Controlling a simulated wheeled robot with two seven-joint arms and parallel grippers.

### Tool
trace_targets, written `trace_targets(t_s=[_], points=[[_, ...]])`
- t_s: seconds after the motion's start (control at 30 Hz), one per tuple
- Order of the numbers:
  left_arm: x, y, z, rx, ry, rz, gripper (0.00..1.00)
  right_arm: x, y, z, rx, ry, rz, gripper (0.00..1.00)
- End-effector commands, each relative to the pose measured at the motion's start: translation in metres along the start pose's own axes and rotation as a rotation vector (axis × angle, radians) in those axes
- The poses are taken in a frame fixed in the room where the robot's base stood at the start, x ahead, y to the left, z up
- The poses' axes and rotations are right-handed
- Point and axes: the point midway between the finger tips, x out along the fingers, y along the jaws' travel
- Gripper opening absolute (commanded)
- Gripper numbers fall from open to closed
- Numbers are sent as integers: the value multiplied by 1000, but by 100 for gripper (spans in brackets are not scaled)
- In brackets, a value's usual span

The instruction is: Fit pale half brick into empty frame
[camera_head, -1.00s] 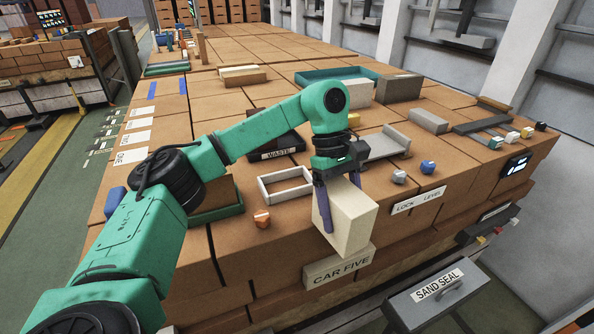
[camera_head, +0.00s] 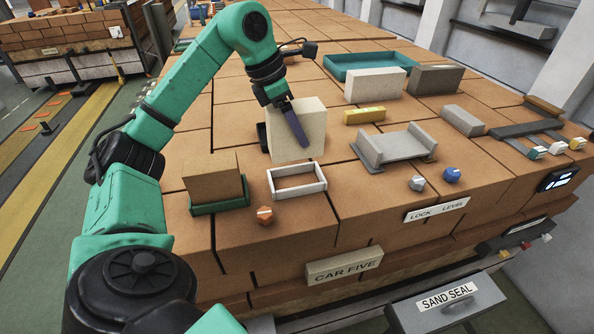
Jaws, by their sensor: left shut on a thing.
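The pale half brick (camera_head: 310,124) is held upright by my left gripper (camera_head: 293,124), which is shut on it; one dark finger shows across its near face. The brick is behind the empty white frame (camera_head: 297,190) in the picture. I cannot tell how high it is above the brick surface. The frame is a low open rectangle with bare brick inside it. My right gripper is not in view.
A brown brick sits in a green tray (camera_head: 220,208) left of the frame. An orange knob (camera_head: 265,215) is in front. A grey cradle (camera_head: 395,148), a yellow block (camera_head: 364,116), a white block (camera_head: 375,86) and a teal tray (camera_head: 340,66) lie to the right and behind.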

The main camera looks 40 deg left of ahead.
Motion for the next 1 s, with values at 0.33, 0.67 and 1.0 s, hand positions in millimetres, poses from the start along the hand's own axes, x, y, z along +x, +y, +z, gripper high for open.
trace_targets(t_s=[0.33, 0.67, 1.0], points=[[70, 0, -29, 1, 0, -1, 0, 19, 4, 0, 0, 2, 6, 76], [95, 0, -38, 3, -6, 0, 0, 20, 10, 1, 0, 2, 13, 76], [98, 0, -40, 2, -2, -2, 100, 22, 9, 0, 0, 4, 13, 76]])
